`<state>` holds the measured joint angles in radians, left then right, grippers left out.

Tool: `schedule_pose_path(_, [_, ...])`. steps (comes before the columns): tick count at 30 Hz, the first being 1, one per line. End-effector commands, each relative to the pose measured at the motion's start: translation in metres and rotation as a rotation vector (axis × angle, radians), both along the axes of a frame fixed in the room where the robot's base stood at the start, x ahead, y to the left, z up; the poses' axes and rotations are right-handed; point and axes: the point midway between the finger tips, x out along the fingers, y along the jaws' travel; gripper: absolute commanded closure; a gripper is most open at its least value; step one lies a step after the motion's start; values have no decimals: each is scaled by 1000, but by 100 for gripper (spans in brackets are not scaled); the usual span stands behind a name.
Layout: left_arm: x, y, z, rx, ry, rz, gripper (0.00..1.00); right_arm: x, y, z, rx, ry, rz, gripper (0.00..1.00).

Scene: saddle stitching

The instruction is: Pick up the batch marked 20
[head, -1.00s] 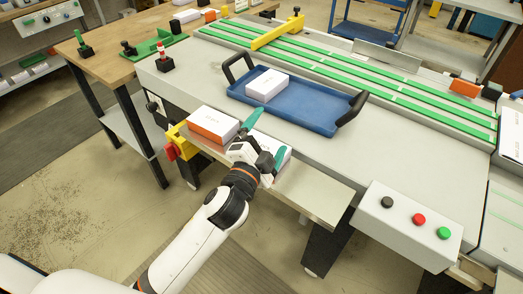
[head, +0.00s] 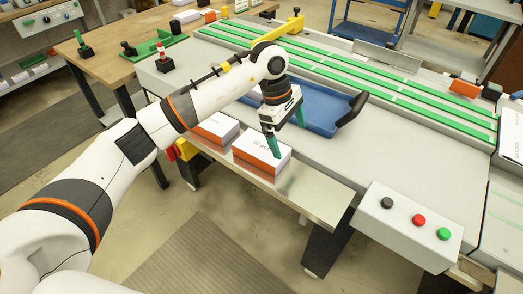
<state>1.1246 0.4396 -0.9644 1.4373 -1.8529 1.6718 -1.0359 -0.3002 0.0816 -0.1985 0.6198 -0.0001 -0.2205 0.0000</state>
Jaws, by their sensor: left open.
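A white batch with an orange lower side (head: 250,157) lies on the metal shelf at the front of the machine. Its top print is small and seems to read 20 pcs. A similar white and orange batch (head: 214,127) lies to its left, partly behind my left arm; its print is not readable. My left gripper (head: 289,140) is open, with teal fingers pointing down over the right part of the right batch. One finger overlaps its top in the picture; I cannot tell whether it touches. My right gripper is not in view.
The metal shelf (head: 312,195) is bare to the right of the batches. A button box (head: 405,222) stands at the right. Green belts (head: 420,100) run along the back.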

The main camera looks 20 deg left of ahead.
Motion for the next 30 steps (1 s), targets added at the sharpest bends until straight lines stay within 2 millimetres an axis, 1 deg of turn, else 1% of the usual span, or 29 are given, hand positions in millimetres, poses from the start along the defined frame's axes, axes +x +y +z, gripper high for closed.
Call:
schedule_pose_path(1, [7,22,8,94,-7,2,0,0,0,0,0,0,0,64])
schedule_pose_path(3, [12,44,14,190,-5,1,0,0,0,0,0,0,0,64])
schedule_pose_path(5, [14,56,19,244,0,6,0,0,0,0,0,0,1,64])
schedule_pose_path(7, [14,64,18,278,5,6,0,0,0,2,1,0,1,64])
schedule_pose_path(10, [14,67,5,290,10,7,0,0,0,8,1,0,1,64])
schedule_pose_path(15, [14,67,-25,287,11,6,0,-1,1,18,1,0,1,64])
schedule_pose_path(18, [15,67,-38,285,10,7,0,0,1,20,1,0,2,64])
schedule_pose_path(22, [15,67,-46,284,7,7,0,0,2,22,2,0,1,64])
schedule_pose_path(25, [17,69,-55,284,9,8,0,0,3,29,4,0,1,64])
schedule_pose_path(30, [22,74,-80,282,10,8,0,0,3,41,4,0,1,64])
